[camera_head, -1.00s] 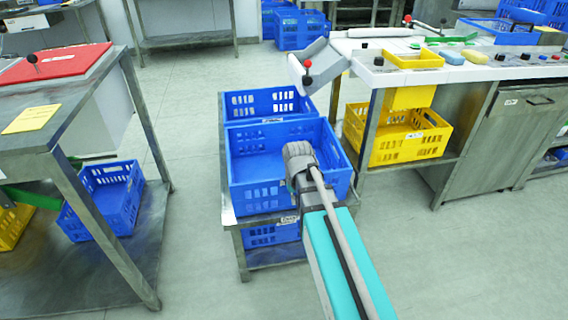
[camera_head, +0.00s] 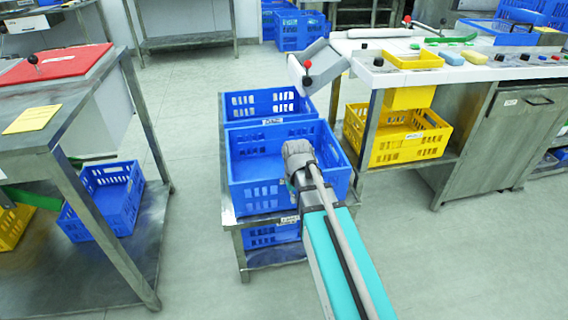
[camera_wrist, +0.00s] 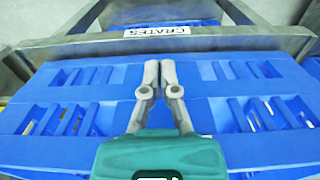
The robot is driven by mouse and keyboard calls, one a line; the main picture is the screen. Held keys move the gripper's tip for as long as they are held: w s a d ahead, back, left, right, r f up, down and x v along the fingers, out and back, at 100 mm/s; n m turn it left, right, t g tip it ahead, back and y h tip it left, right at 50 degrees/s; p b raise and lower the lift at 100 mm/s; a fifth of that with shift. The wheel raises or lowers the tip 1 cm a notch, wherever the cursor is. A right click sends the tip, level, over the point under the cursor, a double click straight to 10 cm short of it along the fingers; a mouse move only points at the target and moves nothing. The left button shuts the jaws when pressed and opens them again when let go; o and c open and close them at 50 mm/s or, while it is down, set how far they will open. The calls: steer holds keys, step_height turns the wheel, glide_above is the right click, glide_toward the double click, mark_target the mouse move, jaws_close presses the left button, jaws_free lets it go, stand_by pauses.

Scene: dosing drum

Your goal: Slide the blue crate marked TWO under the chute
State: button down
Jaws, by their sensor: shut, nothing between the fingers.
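Two blue crates stand one behind the other on a low metal stand: a near crate (camera_head: 250,170) and a far crate (camera_head: 262,103). Both have small white labels too small to read, so I cannot tell which is marked TWO. A grey chute (camera_head: 318,62) juts from the left end of the white counter, right of the far crate. My gripper (camera_wrist: 159,68) is shut and empty, over blue crate surfaces in the wrist view. In the head view my wrist is over the near crate's right part and hides the fingertips.
The stand (camera_head: 229,213) holds another blue crate (camera_head: 258,237) on its lower shelf and bears a CRATES label (camera_wrist: 156,31). A yellow crate (camera_head: 400,137) sits under the counter (camera_head: 395,75). A metal table (camera_head: 60,120) stands left, with open floor (camera_head: 185,140) between.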

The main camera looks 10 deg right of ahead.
steer(key=shift+w+f, duration=0.2)
steer(key=shift+w, duration=5.1)
steer(key=shift+w+a, duration=0.1)
steer(key=shift+w, duration=5.05)
steer(key=shift+w+b, duration=0.6)
steer(key=shift+w, duration=4.2)
